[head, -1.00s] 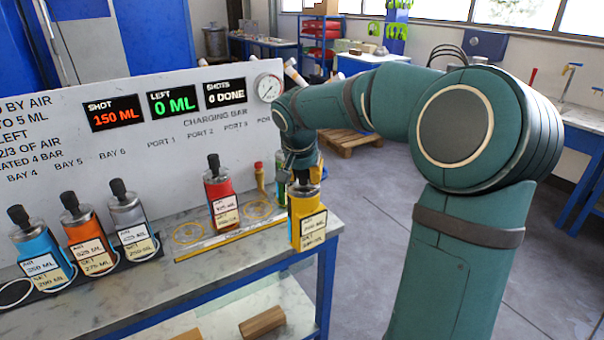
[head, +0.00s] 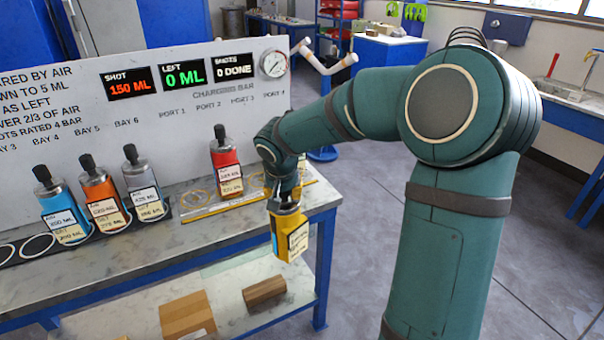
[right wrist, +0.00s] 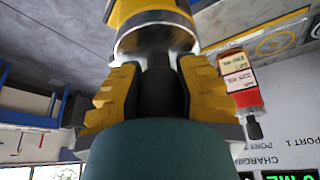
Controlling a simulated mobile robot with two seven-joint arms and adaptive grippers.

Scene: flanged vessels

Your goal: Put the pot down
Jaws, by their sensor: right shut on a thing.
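The pot is a yellow vessel (head: 288,238) with a white label and a metal collar. My right gripper (head: 284,200) is shut on its black neck from above. In the right wrist view the yellow fingers (right wrist: 158,92) close on both sides of the neck, and the yellow body (right wrist: 150,10) lies beyond the collar. In the head view the pot hangs slightly tilted at the bench's front edge. My left gripper is not in view.
The bench top (head: 160,248) has free room at the front. A red pot (head: 226,165) stands near the charging bar; blue (head: 60,208), orange (head: 103,195) and grey (head: 143,185) pots stand left in bays. Wooden blocks (head: 187,315) lie on the lower shelf.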

